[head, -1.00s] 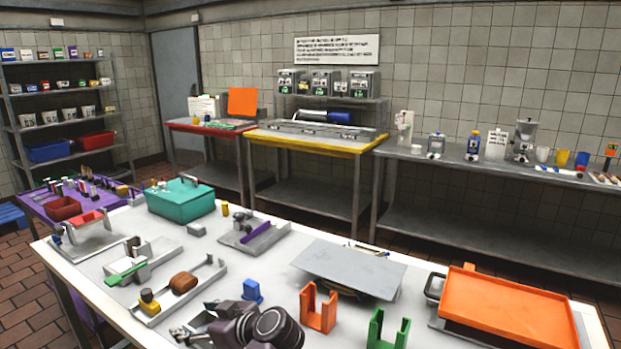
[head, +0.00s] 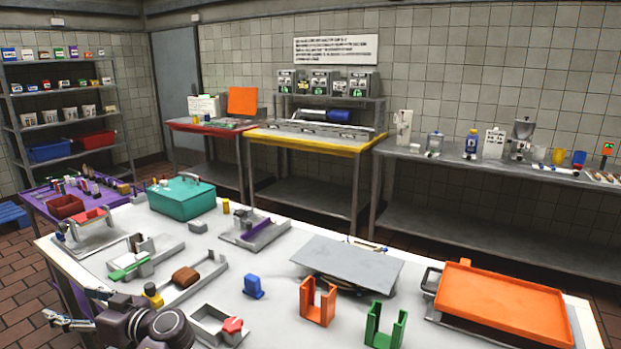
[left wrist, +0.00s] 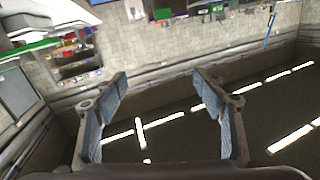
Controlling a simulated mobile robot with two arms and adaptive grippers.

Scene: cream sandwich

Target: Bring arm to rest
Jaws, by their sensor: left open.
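My left gripper (head: 70,321) is at the lower left of the head view, at the near left edge of the white table (head: 85,262). In the left wrist view my left gripper (left wrist: 160,92) has its two fingers spread wide with nothing between them. Beyond the fingers that view shows dark floor with bright reflections and a tiled wall. My left arm (head: 150,328) shows in the head view as dark rounded links over the table's near edge. My right gripper is in neither view.
A blue block (head: 253,287), an orange stand (head: 318,301), a green stand (head: 385,326) and an orange tray (head: 500,303) stand further right.

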